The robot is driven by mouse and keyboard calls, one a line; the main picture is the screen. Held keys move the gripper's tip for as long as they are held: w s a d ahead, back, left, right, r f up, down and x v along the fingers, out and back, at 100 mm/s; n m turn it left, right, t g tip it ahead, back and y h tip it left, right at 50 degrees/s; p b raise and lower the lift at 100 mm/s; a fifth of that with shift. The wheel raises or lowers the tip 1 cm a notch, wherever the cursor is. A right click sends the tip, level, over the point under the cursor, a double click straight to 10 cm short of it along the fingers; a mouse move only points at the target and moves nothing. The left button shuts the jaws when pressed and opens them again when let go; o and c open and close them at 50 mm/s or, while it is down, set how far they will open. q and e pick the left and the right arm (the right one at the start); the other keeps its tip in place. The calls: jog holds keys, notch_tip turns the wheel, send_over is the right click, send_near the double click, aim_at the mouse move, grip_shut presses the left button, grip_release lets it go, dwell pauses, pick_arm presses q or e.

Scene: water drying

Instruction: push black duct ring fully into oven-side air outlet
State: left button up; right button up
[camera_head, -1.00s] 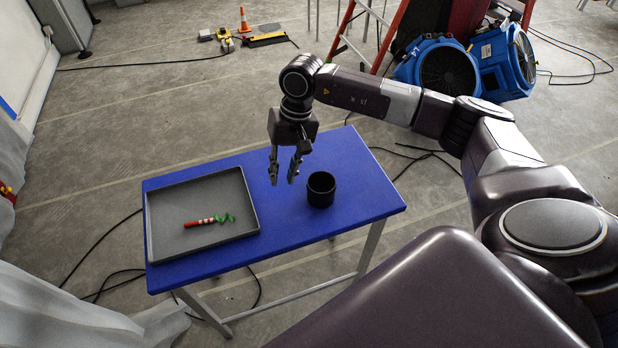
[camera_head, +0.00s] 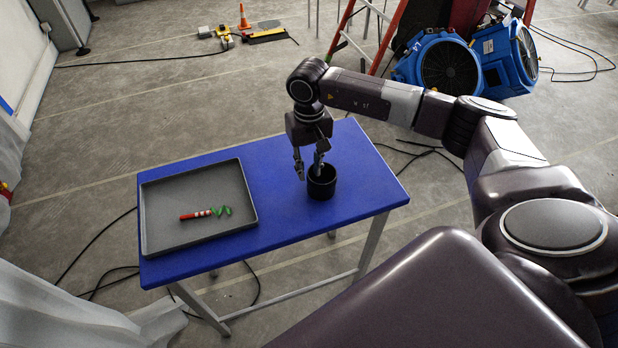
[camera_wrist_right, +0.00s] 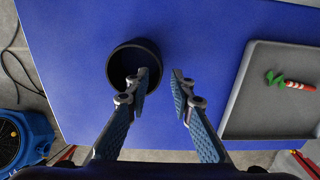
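The black duct ring (camera_head: 321,189) stands upright on the blue table, right of the tray. It is a short round cylinder with its open end up, and it also shows in the right wrist view (camera_wrist_right: 118,62). My right gripper (camera_head: 309,171) points down at the ring with its fingers apart. In the right wrist view the gripper (camera_wrist_right: 161,80) has one finger over or inside the ring's opening and the other outside, over bare table. I cannot tell whether either finger touches the wall. No oven or air outlet is in view, nor is my left gripper.
The blue table (camera_head: 265,165) carries a grey tray (camera_head: 148,218) with a red, white and green item (camera_head: 205,213) in it. Blue fans (camera_head: 450,68) and a red ladder (camera_head: 390,38) stand behind. Cables lie on the floor.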

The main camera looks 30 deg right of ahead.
notch_tip(320, 180, down, 2)
jog(key=shift+f+b, duration=0.1)
jog(key=shift+b, duration=0.4)
pick_arm(q)
notch_tip(320, 180, down, 2)
pick_arm(e)
grip_shut()
notch_tip(320, 180, up, 6)
jog(key=p, duration=0.3)
jog(key=shift+r, duration=0.2)
pick_arm(q)
notch_tip(320, 180, up, 3)
jog(key=shift+a+f, duration=0.1)
jog(key=shift+f, duration=0.05)
pick_arm(e)
jog(key=shift+f, duration=0.1)
